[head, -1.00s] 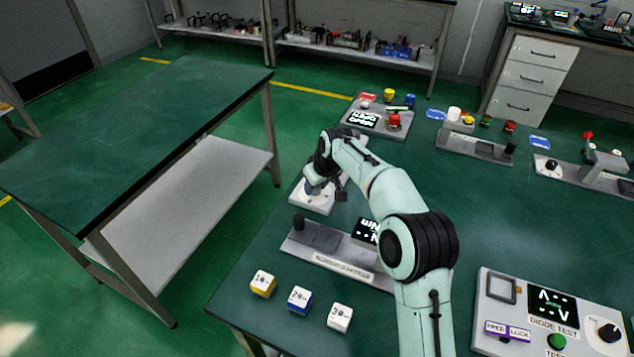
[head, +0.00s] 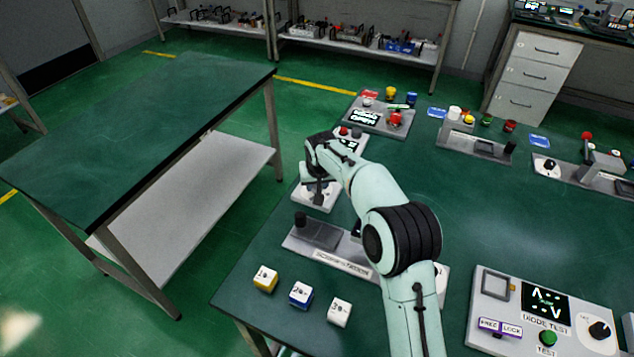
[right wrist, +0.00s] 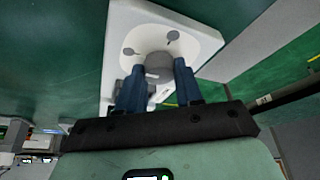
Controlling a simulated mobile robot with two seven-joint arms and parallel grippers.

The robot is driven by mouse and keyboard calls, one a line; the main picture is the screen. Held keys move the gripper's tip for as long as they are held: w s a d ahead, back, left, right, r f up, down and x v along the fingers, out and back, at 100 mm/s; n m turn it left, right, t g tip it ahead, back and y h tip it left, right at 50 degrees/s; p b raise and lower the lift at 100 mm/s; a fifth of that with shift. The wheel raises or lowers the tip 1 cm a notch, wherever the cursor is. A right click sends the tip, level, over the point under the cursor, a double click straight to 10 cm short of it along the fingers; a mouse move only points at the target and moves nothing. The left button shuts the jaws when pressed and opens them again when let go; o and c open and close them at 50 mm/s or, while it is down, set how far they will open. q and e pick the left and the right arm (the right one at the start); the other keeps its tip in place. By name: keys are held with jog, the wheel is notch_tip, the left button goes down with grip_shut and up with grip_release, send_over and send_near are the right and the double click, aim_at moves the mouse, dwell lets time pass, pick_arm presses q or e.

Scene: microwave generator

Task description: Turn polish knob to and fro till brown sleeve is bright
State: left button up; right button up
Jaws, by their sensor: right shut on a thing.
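My right gripper (right wrist: 157,85) reaches down over a white panel (right wrist: 118,50) near the left edge of the green bench. Its two blue fingers are shut on a grey round knob (right wrist: 158,66) set in a pale dial with dark round marks. In the head view my right gripper (head: 318,188) covers most of that panel (head: 312,202), and the knob is hidden there. I cannot make out a brown sleeve in either view. My left gripper is not in view.
Near the panel stand a grey fixture (head: 318,236) with a black knob and several numbered cubes, one yellow-sided (head: 265,278). A diode test box (head: 485,300) is at right. A grey box with a red button (head: 372,116) lies behind. An empty table (head: 150,120) stands left.

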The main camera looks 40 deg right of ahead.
jog(key=o, duration=1)
jog(key=shift+o, duration=0.2)
jog(key=shift+r, duration=0.15)
jog(key=p+v, duration=0.1)
jog(key=v, duration=1.2)
jog(key=shift+s, duration=0.15)
